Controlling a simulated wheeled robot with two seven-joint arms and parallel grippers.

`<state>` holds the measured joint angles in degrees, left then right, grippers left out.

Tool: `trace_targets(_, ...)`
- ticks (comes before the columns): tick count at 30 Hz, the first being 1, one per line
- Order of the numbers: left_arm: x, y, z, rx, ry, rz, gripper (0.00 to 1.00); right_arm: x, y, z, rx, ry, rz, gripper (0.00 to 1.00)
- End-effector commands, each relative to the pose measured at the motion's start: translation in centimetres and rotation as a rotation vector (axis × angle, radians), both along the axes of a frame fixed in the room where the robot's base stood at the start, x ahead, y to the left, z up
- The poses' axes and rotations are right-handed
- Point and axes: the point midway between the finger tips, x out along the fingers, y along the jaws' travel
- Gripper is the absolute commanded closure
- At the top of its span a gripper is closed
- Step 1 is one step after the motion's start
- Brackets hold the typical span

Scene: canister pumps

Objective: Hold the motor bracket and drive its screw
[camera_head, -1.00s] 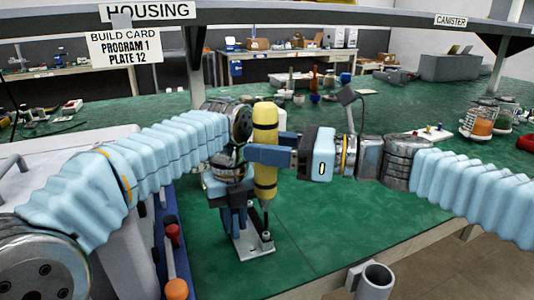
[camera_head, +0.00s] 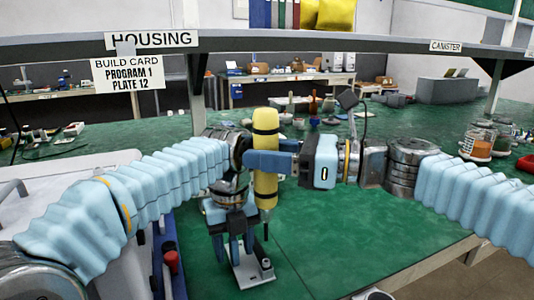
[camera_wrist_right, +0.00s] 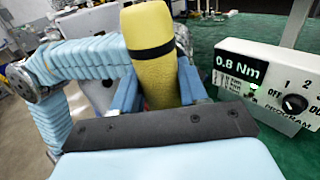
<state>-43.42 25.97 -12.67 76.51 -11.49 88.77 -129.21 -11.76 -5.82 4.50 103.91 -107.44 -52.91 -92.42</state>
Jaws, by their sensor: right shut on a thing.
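The motor bracket (camera_head: 252,275) is a pale metal plate on the green bench in the head view, with a screw (camera_head: 265,264) standing at its right side. My left gripper (camera_head: 233,250) points down at the bracket's back part; its fingers hide that part, and whether they clamp it is unclear. My right gripper (camera_head: 277,163) is shut on the yellow driver (camera_head: 265,188), which has black bands and is held upright. The driver's thin bit points down above the screw, with a visible gap. The driver also fills the middle of the right wrist view (camera_wrist_right: 153,70).
A white control box (camera_wrist_right: 265,82) reading 0.8 Nm, with a dial, stands at the right of the wrist view. A blue rack (camera_head: 168,255) with tools lies left of the bracket. Jars (camera_head: 478,143) stand far right. The bench right of the bracket is clear.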

Motion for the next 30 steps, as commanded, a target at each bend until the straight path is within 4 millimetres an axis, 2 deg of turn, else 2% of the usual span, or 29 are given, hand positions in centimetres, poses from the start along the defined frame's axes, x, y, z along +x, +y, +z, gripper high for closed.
trace_targets(5, 0.0, 0.0, 0.2, 0.0, 0.0, 0.0, 0.49, 0.0, 0.0, 0.1, 0.002, -0.002, 0.0, 1.0)
trace_targets(8, 0.1, 0.0, 1.0, -0.001, -0.003, 0.001, 0.49, 0.0, 0.0, 0.1, 0.002, -0.002, 0.0, 1.0)
trace_targets(15, 0.1, 0.0, 5.2, -0.001, -0.003, 0.0, 0.49, 0.0, 0.0, 0.1, 0.002, -0.002, 0.0, 1.0)
trace_targets(19, 0.1, 0.0, 6.7, 0.0, -0.001, 0.0, 0.49, 0.0, 0.0, 0.1, 0.002, -0.002, 0.0, 1.0)
trace_targets(24, 0.0, 0.0, 7.5, 0.0, 0.0, 0.0, 0.49, 0.0, 0.0, 0.1, 0.002, -0.002, 0.0, 1.0)
trace_targets(30, 0.0, 0.0, 7.5, 0.0, 0.0, 0.0, 0.49, 0.0, 0.0, 0.1, 0.002, -0.002, 0.0, 1.0)
